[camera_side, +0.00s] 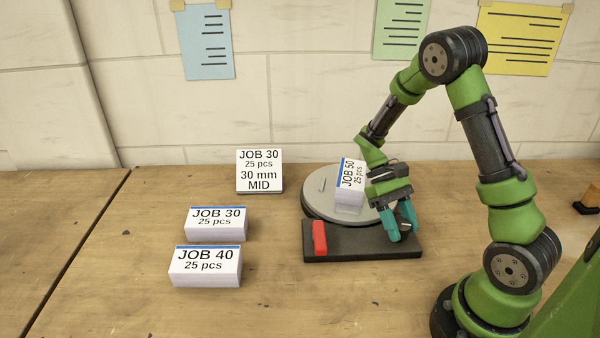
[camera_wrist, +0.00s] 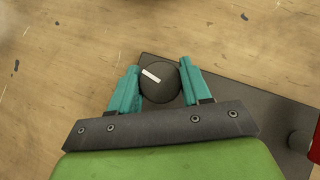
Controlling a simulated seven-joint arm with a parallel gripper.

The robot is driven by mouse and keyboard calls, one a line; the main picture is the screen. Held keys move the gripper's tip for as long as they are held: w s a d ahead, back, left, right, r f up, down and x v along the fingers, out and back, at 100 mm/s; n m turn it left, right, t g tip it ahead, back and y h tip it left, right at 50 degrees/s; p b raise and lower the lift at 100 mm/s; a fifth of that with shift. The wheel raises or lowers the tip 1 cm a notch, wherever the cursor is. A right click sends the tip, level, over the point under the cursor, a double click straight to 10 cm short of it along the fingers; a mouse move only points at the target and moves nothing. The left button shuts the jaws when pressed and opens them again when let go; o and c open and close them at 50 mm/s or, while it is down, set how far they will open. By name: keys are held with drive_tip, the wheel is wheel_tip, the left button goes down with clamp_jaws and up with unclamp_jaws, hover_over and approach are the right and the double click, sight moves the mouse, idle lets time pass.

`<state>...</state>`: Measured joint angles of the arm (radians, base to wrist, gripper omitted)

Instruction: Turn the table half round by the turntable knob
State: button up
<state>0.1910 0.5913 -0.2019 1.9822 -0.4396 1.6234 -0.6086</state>
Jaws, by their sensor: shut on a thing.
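My gripper (camera_wrist: 160,84) has its teal fingers on both sides of a round dark knob (camera_wrist: 158,86) with a white mark, in the wrist view. It is shut on this knob. In the side view my gripper (camera_side: 402,220) is at the right end of a dark base plate (camera_side: 355,242), and its fingers hide the knob. The grey round turntable (camera_side: 321,190) lies behind the plate. A stack labelled JOB 50 (camera_side: 350,181) stands on the turntable, turned at an angle and partly covered by my gripper.
A red block or lever (camera_side: 320,238) is at the plate's left end. Stacks labelled JOB 30 (camera_side: 216,224) and JOB 40 (camera_side: 206,266) stand to the left. A JOB 30 sign (camera_side: 260,170) stands left of the turntable. The table's front middle is clear.

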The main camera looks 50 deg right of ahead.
drive_tip(key=m+t+y, duration=0.1)
drive_tip(key=m+y, duration=0.1)
drive_tip(key=m, duration=0.1)
drive_tip(key=m+t+y, duration=0.2)
drive_tip(key=m, duration=0.2)
drive_tip(key=shift+s+a+y, duration=0.1)
drive_tip(key=shift+s+y, duration=0.05)
drive_tip(key=shift+y, duration=0.25)
drive_tip(key=m+t, duration=0.2)
drive_tip(key=m, duration=0.1)
drive_tip(key=m+t+y, duration=0.1)
drive_tip(key=m+t, duration=0.2)
drive_tip(key=m, duration=0.1)
drive_tip(key=shift+a+y, duration=0.2)
drive_tip(key=shift+y, duration=0.1)
drive_tip(key=shift+t, duration=0.3)
drive_tip(key=o, duration=1)
drive_tip(key=shift+d, duration=0.1)
drive_tip(key=shift+d+r, duration=0.1)
drive_tip(key=shift+d, duration=0.1)
drive_tip(key=shift+d+r, duration=0.25)
drive_tip(key=shift+d, duration=0.05)
drive_tip(key=v, duration=1.5)
drive_tip(key=shift+d+r, duration=0.15)
drive_tip(key=shift+r, duration=0.25)
